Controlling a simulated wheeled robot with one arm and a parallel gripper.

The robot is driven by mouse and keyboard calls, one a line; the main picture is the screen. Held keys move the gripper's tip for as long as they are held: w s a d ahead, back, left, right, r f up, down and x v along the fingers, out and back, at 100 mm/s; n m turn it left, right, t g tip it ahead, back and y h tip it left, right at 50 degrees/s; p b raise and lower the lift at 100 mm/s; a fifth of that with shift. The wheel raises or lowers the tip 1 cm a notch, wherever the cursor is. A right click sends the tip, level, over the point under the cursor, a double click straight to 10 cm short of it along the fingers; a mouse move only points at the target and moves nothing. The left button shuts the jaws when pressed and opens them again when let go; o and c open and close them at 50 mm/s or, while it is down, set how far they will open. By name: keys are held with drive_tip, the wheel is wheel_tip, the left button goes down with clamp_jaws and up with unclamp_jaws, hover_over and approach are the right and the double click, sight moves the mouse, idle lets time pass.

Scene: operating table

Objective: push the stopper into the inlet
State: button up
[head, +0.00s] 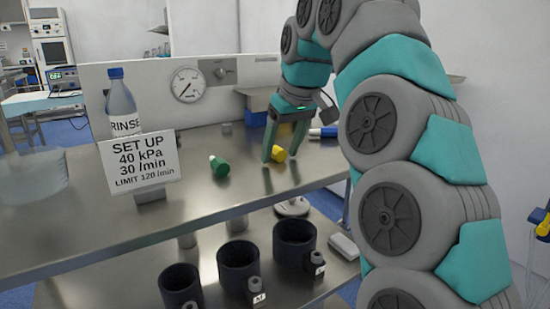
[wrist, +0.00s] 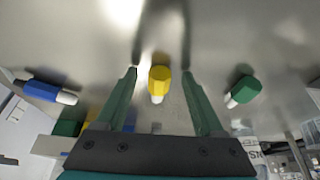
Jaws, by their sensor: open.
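A yellow stopper-like piece (head: 279,155) with a white tip lies on the steel table top. In the wrist view the yellow piece (wrist: 160,78) lies between the fingertips of my gripper (wrist: 160,73), with a gap on each side. My gripper (head: 284,152) is open and points down at the table in the head view. A green piece (head: 219,166) with a white tip lies to the left; it also shows in the wrist view (wrist: 242,91). A blue piece (head: 324,132) with a white tip lies to the right, also in the wrist view (wrist: 45,90). I cannot make out which opening is the inlet.
A sign (head: 141,161) and a rinse bottle (head: 121,105) stand at the left. A panel with a gauge (head: 187,84) backs the table. A blue bin (head: 256,102) stands behind my gripper. Dark cups (head: 238,266) stand on the lower shelf. The table's front middle is clear.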

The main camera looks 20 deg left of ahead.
clamp_jaws()
idle(0.6)
